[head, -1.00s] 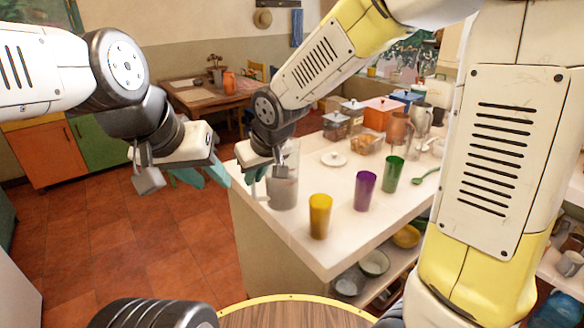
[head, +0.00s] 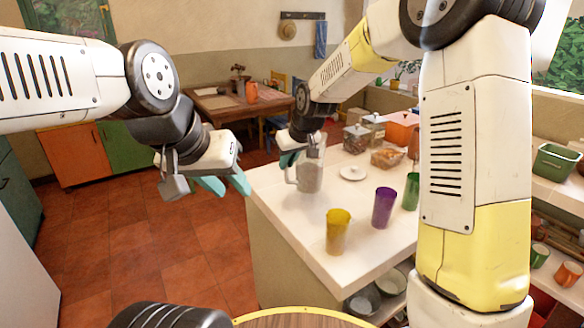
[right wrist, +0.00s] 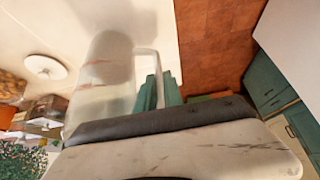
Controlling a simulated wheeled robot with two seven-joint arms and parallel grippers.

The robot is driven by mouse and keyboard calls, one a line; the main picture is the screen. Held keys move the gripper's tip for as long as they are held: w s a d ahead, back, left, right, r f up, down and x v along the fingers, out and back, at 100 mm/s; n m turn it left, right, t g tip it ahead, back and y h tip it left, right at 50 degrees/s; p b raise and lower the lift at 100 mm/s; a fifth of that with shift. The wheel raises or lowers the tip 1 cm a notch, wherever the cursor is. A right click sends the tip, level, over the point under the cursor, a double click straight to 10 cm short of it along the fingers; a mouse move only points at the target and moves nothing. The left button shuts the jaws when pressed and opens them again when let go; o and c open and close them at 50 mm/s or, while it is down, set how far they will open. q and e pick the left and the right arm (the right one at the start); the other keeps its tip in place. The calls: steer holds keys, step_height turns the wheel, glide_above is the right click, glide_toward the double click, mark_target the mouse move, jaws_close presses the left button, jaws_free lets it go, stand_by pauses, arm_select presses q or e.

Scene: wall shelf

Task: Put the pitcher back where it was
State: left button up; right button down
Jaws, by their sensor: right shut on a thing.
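The pitcher (head: 311,172) is clear with a greyish tint and has a handle on its left side. It is at the counter's far left edge in the head view, and looks upright; whether its base touches the counter I cannot tell. My right gripper (head: 291,157) is shut on the pitcher at its handle. In the right wrist view the pitcher (right wrist: 105,80) shows beside the teal fingers (right wrist: 158,92). My left gripper (head: 207,187) hangs over the floor left of the counter, with its teal fingers apart and nothing between them.
On the white counter (head: 290,215) stand a yellow cup (head: 338,232), a purple cup (head: 383,208) and a green cup (head: 411,192). A white lid (head: 353,173) lies behind them. My right arm hides the counter's right part.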

mark_target(288, 182)
steer(key=shift+w+d+f, duration=0.1)
steer(key=shift+w, duration=0.25)
steer(key=shift+f, duration=1.75)
steer(key=c, duration=1.5)
jaws_free()
steer(key=shift+s+f, duration=0.1)
